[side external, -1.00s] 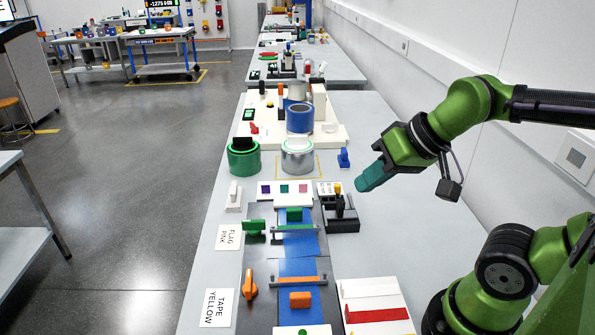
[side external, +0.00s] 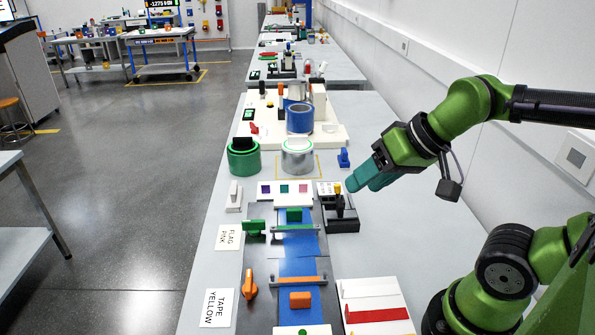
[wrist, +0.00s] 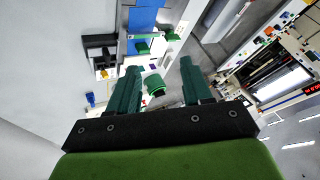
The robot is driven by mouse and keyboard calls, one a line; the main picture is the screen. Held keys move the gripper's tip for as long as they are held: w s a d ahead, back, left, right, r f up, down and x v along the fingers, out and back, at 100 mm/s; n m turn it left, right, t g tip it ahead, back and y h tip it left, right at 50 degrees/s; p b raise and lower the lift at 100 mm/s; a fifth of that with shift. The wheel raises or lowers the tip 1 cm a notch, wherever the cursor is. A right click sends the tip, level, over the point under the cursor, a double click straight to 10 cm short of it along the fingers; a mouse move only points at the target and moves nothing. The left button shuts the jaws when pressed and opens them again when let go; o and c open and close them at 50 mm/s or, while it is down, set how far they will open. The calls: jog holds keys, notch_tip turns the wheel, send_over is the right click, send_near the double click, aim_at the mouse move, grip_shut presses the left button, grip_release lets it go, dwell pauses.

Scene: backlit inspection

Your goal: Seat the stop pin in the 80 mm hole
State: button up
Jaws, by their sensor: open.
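A small upright dark piece with a yellow top (side external: 339,192) stands at a black stepped block (side external: 343,224) right of the grey fixture; it may be the stop pin, but I cannot confirm this. The block also shows in the wrist view (wrist: 99,41). No hole marked 80 mm is legible. The grey fixture (side external: 262,267) carries a blue strip (side external: 298,267), an orange bar and green and orange blocks. My gripper (side external: 361,187) is open and empty, above and right of the yellow top. Its two teal fingers are apart in the wrist view (wrist: 159,64).
A green tape roll (side external: 243,159) and a silver roll (side external: 297,160) stand behind the fixture. A blue roll (side external: 300,118) sits on a white tray. A small blue piece (side external: 343,158) stands behind my gripper. A white rack (side external: 372,290) with a red bar lies front right.

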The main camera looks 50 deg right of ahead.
jog(key=shift+d, duration=0.1)
jog(key=n+g+h, duration=0.2)
jog(key=n+g, duration=0.2)
jog(key=g, duration=0.3)
send_over(338, 185)
jog(key=f, duration=1.5)
jog(key=shift+s+d+f, duration=0.1)
jog(key=shift+s, duration=0.2)
jog(key=shift+w+f, duration=0.2)
jog(key=shift+f, duration=1.25)
jog(key=shift+w+f, duration=0.2)
jog(key=shift+f, duration=1.25)
jog(key=shift+c, duration=0.4)
